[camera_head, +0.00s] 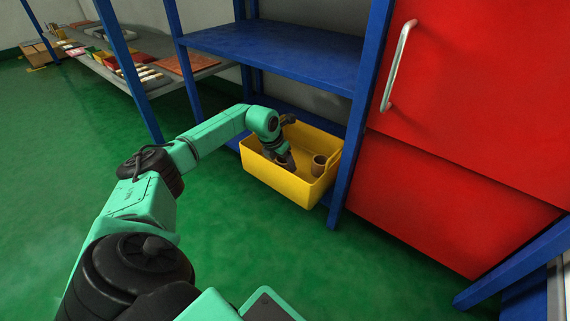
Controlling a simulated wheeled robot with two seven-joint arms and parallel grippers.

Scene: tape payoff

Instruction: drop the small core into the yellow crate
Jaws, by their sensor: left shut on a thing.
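The yellow crate (275,182) sits low in the blue shelving, its open top facing up. My left arm reaches in from the left and over the crate. My left gripper (287,162) points down inside the crate and is shut on a small brownish thing, probably the small core; the arm and its small size hide most of it. A brown, hollow, round core (318,166) stands upright in the right part of the crate, apart from the gripper. My right gripper is not in view.
A blue shelf board (285,52) spans above the crate, and a blue post (356,130) stands at its right. A red cabinet (470,110) with a metal handle is further right. Green floor (60,150) is clear at left; a shelf with several items is far left.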

